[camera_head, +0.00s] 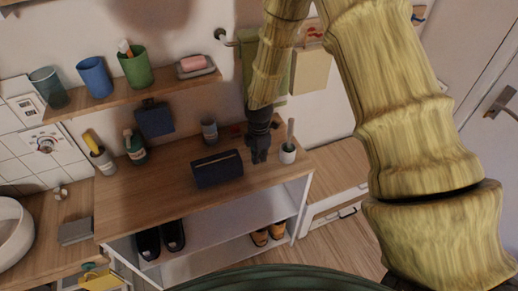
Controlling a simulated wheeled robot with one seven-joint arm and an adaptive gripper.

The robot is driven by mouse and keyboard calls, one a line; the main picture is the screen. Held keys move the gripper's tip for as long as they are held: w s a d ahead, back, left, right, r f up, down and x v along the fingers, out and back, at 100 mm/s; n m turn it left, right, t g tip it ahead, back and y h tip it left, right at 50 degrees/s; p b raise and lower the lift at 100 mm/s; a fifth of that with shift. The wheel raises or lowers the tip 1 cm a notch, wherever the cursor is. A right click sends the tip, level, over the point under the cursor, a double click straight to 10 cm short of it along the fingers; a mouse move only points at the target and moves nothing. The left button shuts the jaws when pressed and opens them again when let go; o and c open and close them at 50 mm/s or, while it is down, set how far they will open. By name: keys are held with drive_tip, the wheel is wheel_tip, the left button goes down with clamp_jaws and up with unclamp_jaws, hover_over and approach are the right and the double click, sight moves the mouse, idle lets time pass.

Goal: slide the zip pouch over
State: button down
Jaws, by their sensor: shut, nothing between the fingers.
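A dark blue zip pouch (217,169) stands on the wooden top of a low shelf unit, near the middle of its front part. A thin light line runs along its upper part. My gripper (260,158) is just to the right of the pouch, pointing down close above the wooden top. Its dark fingers are shut with nothing between them. I cannot tell whether the fingers touch the pouch's right end; a small gap seems to show.
A white cup with a brush (287,153) stands close right of my gripper. A small canister (209,131), a green bottle (134,147) and a white holder (101,158) stand behind and left. The wooden top (140,205) is clear left of the pouch.

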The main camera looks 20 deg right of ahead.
sight(249, 167)
drive_tip(key=shift+a+f+p, duration=0.15)
drive_tip(key=shift+f+p, duration=0.1)
drive_tip(key=shift+p, duration=0.05)
drive_tip(key=a+p, duration=0.1)
drive_tip(key=a, duration=0.1)
drive_tip(key=shift+s+a, duration=0.15)
drive_tip(key=shift+a, duration=0.25)
drive_tip(key=shift+a+f, duration=0.1)
drive_tip(key=shift+a, duration=0.25)
drive_tip(key=shift+a, duration=0.15)
